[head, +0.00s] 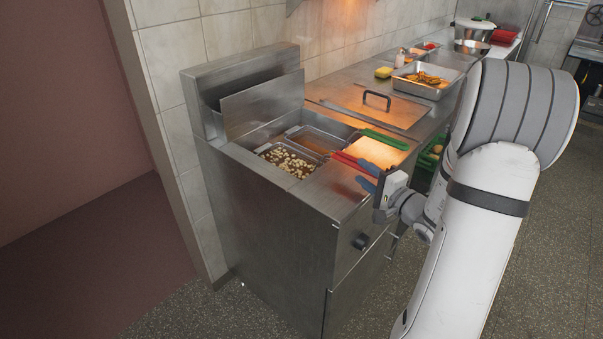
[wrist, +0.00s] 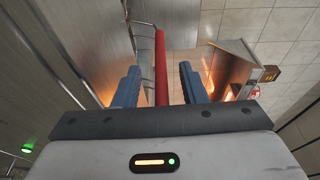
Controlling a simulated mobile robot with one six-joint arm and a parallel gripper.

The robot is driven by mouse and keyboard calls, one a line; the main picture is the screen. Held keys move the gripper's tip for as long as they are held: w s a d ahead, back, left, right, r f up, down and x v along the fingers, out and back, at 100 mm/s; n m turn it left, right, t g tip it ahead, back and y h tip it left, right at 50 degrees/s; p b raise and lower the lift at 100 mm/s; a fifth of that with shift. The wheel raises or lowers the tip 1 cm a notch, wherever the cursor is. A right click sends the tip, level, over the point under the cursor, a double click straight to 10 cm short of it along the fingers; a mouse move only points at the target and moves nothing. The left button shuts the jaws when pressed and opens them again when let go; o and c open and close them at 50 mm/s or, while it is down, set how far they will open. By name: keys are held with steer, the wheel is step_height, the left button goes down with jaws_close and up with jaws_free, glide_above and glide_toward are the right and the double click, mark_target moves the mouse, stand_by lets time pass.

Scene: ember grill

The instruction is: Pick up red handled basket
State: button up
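The basket with the red handle (head: 350,162) sits in the front well of the steel fryer and holds pale pieces (head: 288,160). My gripper (head: 366,177) is at the outer end of that handle, over the fryer's right edge. In the wrist view the red handle (wrist: 161,65) runs between the two blue fingers of my gripper (wrist: 160,85), with a gap on both sides. The fingers are apart and do not appear to touch it. A second basket (head: 313,140) with a green handle (head: 385,139) sits behind it.
The fryer's steel back panel (head: 262,105) stands at the left. A lid with a dark handle (head: 377,100), a tray of food (head: 428,80) and a yellow sponge (head: 383,72) lie on the counter behind. Open floor (head: 555,200) is at the right.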

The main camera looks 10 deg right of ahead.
steer(key=shift+w+a, duration=0.35)
steer(key=shift+w, duration=0.25)
steer(key=shift+c, duration=0.5)
jaws_close()
steer(key=shift+r, duration=0.1)
